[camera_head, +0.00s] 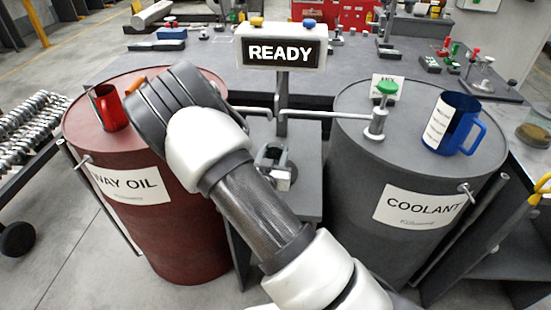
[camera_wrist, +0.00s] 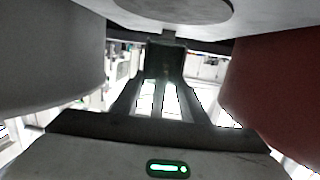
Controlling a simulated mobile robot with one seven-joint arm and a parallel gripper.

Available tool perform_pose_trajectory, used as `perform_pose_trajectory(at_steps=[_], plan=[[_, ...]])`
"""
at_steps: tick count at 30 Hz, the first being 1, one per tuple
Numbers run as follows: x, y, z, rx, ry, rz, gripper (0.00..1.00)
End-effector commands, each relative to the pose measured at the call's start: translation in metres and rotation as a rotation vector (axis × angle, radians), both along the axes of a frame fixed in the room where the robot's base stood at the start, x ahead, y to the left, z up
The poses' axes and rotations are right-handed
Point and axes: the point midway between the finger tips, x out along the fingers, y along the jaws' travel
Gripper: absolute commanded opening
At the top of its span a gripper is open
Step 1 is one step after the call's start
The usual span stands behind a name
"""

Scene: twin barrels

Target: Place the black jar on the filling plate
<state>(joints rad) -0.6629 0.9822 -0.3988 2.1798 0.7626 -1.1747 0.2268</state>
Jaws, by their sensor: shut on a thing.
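In the wrist view, the fingers of my gripper (camera_wrist: 163,84) are shut on a dark blackish thing (camera_wrist: 165,58), which looks like the black jar; little of it shows. A pale surface with a grey disc (camera_wrist: 175,8) fills the top edge of that view, and I cannot tell whether the jar touches it. I cannot tell which surface is the filling plate.
A red WAY OIL barrel (camera_head: 165,225) with a red mug (camera_head: 111,108) stands left. A grey COOLANT barrel (camera_head: 370,165) with a blue mug (camera_head: 455,122) stands right. A READY sign (camera_head: 281,51) rises behind the narrow gap. Metal pipes (camera_head: 320,114) cross above it.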

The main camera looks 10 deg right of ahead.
Motion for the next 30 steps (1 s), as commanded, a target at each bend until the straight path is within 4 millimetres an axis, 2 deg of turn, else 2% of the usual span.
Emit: perform_pose_trajectory(at_steps=[5, 9, 12, 24, 25, 27, 30], plan=[[0.014, -0.006, 0.000, -0.001, -0.002, -0.001, 0.00], [0.015, -0.006, -0.027, -0.004, 0.004, 0.002, 0.00], [0.015, -0.006, -0.035, -0.002, 0.000, 0.001, 0.00], [0.015, -0.006, -0.040, 0.000, -0.001, 0.000, 0.00], [0.015, -0.006, -0.038, 0.000, -0.001, 0.000, 0.45], [0.015, -0.006, -0.038, 0.000, 0.000, 0.000, 0.57], [0.015, -0.006, -0.038, 0.000, 0.000, 0.000, 0.58]])
